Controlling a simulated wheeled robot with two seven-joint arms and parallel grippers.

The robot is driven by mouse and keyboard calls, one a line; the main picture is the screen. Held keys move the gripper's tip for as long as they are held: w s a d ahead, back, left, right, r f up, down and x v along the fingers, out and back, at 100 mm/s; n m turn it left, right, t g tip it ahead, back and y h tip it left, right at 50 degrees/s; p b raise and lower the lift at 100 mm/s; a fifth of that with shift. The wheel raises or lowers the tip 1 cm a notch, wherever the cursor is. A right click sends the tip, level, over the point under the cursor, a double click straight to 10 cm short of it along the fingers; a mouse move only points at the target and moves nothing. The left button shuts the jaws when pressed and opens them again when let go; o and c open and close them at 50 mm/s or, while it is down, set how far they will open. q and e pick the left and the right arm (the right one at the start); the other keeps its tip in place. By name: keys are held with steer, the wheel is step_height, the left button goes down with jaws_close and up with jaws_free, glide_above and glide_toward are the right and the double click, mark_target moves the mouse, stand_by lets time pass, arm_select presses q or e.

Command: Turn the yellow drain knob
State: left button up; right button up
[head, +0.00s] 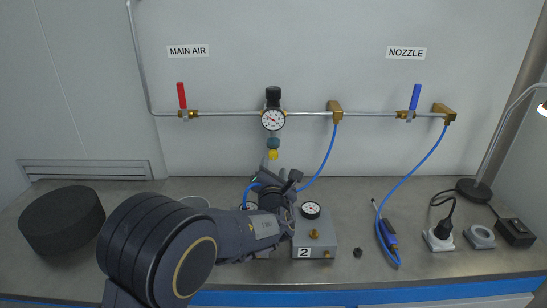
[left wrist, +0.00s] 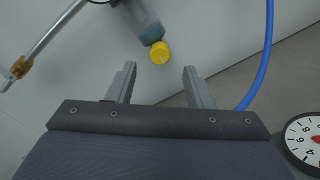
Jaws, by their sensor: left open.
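The yellow drain knob (head: 273,155) sits at the bottom of the bowl under the pressure gauge on the wall pipe. In the left wrist view the yellow knob (left wrist: 160,52) shows just beyond the fingertips, roughly midway between them but not between the jaws. My left gripper (head: 275,177) is below the knob in the head view. It also shows in the left wrist view (left wrist: 159,68), its two fingers apart and empty. My right gripper is not in view.
A blue hose (head: 327,164) hangs just right of the knob. The gauge (head: 273,120) is above it. A grey box marked 2 (head: 316,238) stands on the bench beside my left arm. A red-handled valve (head: 182,97) is to the left, a blue-handled one (head: 414,98) to the right.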

mark_target(273, 157)
arm_select(q)
steer(key=w, duration=0.5)
steer(key=shift+w+p, duration=0.15)
steer(key=shift+p, duration=0.2)
steer(key=c, duration=1)
